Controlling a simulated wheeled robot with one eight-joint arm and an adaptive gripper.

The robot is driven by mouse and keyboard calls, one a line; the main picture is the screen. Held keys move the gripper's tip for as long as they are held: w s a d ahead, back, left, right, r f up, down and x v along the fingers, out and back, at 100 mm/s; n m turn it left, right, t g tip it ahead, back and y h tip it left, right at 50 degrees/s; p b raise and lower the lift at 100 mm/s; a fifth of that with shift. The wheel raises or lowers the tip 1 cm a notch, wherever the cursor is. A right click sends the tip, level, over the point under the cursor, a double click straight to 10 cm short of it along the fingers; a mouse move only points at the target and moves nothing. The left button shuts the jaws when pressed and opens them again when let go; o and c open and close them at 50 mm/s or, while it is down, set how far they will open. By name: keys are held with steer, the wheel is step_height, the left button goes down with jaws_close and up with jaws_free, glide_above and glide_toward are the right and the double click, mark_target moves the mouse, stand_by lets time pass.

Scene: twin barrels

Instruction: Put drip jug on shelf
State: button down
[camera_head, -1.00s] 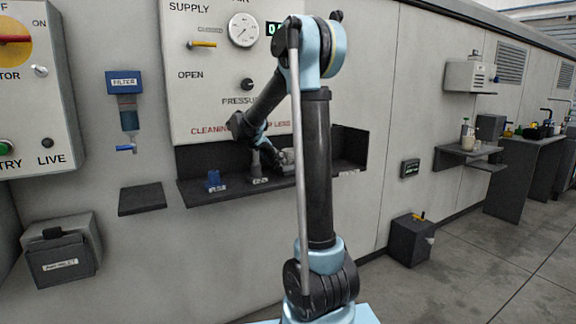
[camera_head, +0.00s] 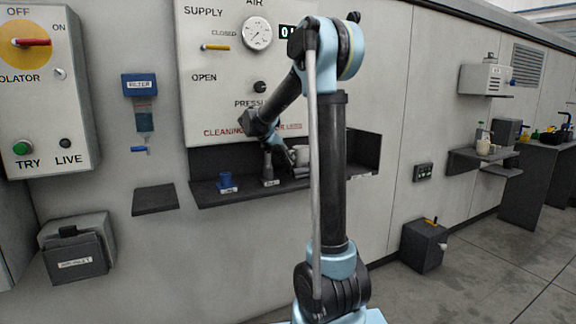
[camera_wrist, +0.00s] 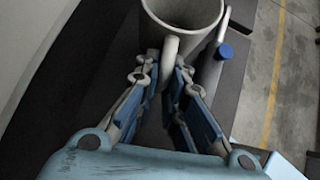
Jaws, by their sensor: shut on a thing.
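The white drip jug (camera_wrist: 183,14) fills the top of the wrist view, open mouth facing up. My gripper (camera_wrist: 170,82) is shut on its handle (camera_wrist: 170,48). In the head view the jug (camera_head: 301,155) is partly hidden behind my arm, above or at the long dark shelf (camera_head: 205,198) under the air panel. I cannot tell whether its base touches the shelf. A smaller bare dark shelf (camera_head: 155,200) is on the wall to the left, below the filter. My fingertips are hidden in the head view.
A blue item (camera_head: 225,180) and a dark grey item (camera_head: 268,165) stand on the long shelf, left of the jug. The filter unit (camera_head: 142,100) hangs over the small shelf. A grey box (camera_head: 75,250) is at lower left, a dark bin (camera_head: 423,245) on the floor at right.

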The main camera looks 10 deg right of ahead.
step_height(320, 180, up, 5)
steer(key=shift+f, duration=0.1)
steer(key=s+d, duration=0.2)
steer(key=s, duration=0.6)
steer(key=s+d, duration=0.3)
steer(key=s, duration=0.6)
steer(key=shift+d, duration=0.3)
steer(key=shift+s, duration=0.15)
